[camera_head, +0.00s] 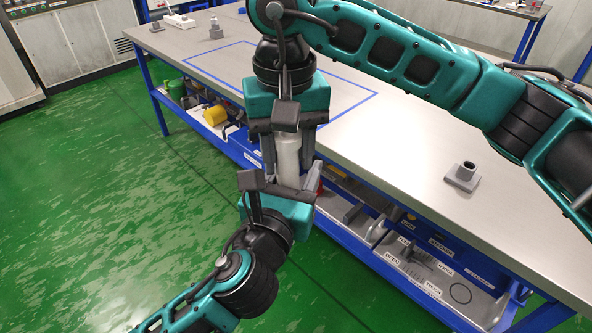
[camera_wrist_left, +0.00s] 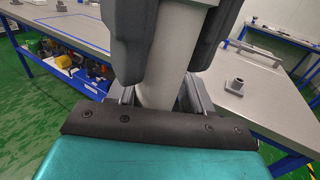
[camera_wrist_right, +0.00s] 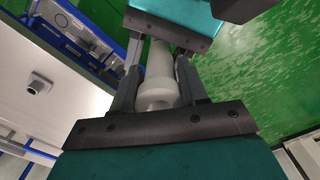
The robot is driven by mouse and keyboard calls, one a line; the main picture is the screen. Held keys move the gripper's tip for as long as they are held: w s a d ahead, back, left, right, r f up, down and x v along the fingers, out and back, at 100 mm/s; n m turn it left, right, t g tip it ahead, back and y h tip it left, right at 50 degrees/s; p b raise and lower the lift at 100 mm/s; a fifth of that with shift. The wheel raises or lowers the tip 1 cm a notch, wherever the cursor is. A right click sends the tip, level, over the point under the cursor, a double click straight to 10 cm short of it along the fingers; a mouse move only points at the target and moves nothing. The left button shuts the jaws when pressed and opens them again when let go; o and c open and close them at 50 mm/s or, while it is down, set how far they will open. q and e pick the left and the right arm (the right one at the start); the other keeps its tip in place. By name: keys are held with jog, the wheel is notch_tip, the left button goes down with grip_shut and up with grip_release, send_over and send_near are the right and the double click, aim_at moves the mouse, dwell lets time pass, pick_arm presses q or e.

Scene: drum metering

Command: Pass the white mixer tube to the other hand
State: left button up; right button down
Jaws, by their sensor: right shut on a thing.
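The white mixer tube (camera_head: 288,155) is held upright between my two facing grippers, in front of the bench's near edge. My right gripper (camera_head: 288,166) comes from above and is shut on the tube; its fingers flank the tube in the right wrist view (camera_wrist_right: 157,82). My left gripper (camera_head: 280,184) comes from below, with its fingers open on either side of the tube's lower part. The tube's lowest end is partly hidden by the left gripper.
The metal bench (camera_head: 415,140) with a blue outlined square lies behind the grippers. A small grey fitting (camera_head: 464,174) stands on it at right, another (camera_head: 215,28) at far left. A lower shelf holds a labelled grey tray (camera_head: 430,262). Green floor (camera_head: 110,200) is clear at left.

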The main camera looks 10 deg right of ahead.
pick_arm(q)
jog(key=shift+s+d, duration=0.15)
jog(key=shift+d, duration=0.05)
jog(key=c, duration=0.7)
pick_arm(e)
jog(key=shift+a, duration=0.15)
pick_arm(q)
jog(key=shift+c, duration=0.3)
pick_arm(e)
jog(key=c, duration=0.8)
grip_release()
pick_arm(q)
jog(key=shift+a, duration=0.1)
pick_arm(e)
jog(key=o, duration=0.3)
jog(key=shift+r, duration=0.1)
